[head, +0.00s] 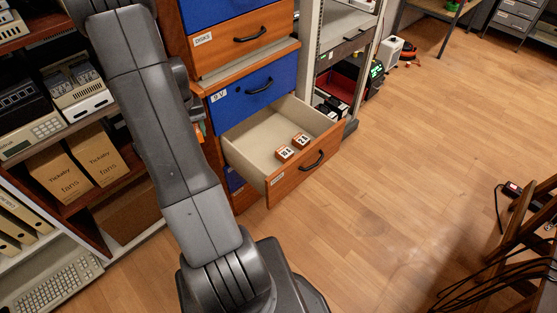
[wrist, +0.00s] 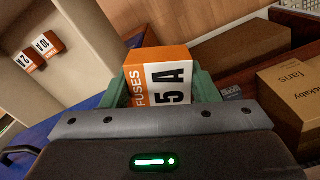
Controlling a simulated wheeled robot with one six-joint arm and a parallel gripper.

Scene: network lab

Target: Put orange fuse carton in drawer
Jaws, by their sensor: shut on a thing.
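The orange and white fuse carton (wrist: 172,82), marked FUSES 5 A, is in the wrist view between the green fingers of my gripper (wrist: 163,88). My gripper is shut on it. In the head view my arm hides most of the gripper; a small orange patch shows beside the arm. The open drawer (head: 293,172) has a wooden front and a beige inside. It also shows at the left of the wrist view (wrist: 82,75), to the left of the held carton. Two small orange and white cartons (head: 285,153) (head: 300,140), marked 10 A and 2 A, sit inside near its front.
A blue drawer (head: 240,93) and an orange one (head: 240,40) above the open drawer are closed. Shelves with brown fans boxes (head: 91,153) stand at left. A metal rack (head: 343,20) stands right of the cabinet. Beige space lies free in the drawer's rear. Floor (head: 420,150) is clear.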

